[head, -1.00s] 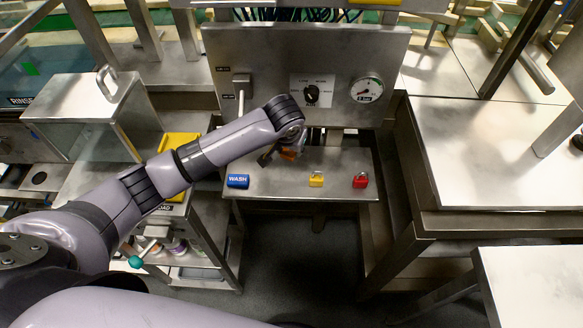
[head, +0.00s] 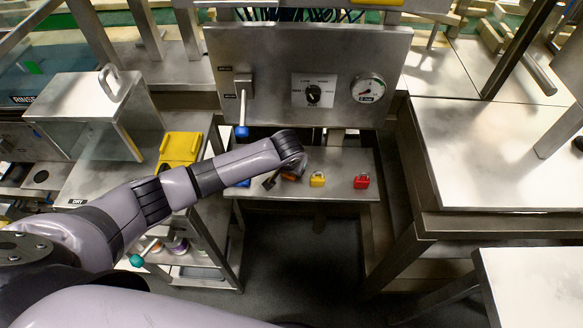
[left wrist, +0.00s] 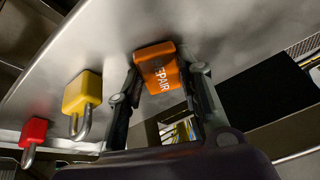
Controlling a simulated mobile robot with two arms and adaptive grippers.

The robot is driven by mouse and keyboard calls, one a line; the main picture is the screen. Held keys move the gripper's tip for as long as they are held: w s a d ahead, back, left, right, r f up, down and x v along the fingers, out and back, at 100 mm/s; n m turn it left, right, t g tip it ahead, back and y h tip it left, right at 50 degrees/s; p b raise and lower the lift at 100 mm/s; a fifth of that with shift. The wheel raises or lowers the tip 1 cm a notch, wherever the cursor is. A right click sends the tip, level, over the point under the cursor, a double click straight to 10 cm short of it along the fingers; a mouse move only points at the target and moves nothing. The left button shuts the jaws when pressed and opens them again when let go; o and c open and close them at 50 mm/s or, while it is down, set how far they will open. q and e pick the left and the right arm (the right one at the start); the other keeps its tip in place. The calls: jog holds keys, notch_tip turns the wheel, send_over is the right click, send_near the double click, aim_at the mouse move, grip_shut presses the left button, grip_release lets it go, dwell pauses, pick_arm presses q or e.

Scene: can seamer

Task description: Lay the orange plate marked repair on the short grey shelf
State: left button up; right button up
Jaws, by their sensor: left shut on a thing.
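My right gripper is not in view.
The control panel (head: 350,60) rises behind, with a blue-tipped lever (head: 241,130).

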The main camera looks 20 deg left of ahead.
pick_arm(q)
jog(key=shift+s+f, duration=0.2)
jog(key=shift+f, duration=0.2)
jog(key=o, duration=0.9)
jog(key=shift+f, duration=0.15)
jog(key=shift+o, duration=0.2)
jog(key=shift+r, duration=0.35)
jog(key=a+v, duration=0.1)
jog(key=v, duration=1.1)
jog(key=shift+w+d+r+p, duration=0.25)
jog(key=shift+d+r+p, duration=0.05)
jog(key=shift+d, duration=0.15)
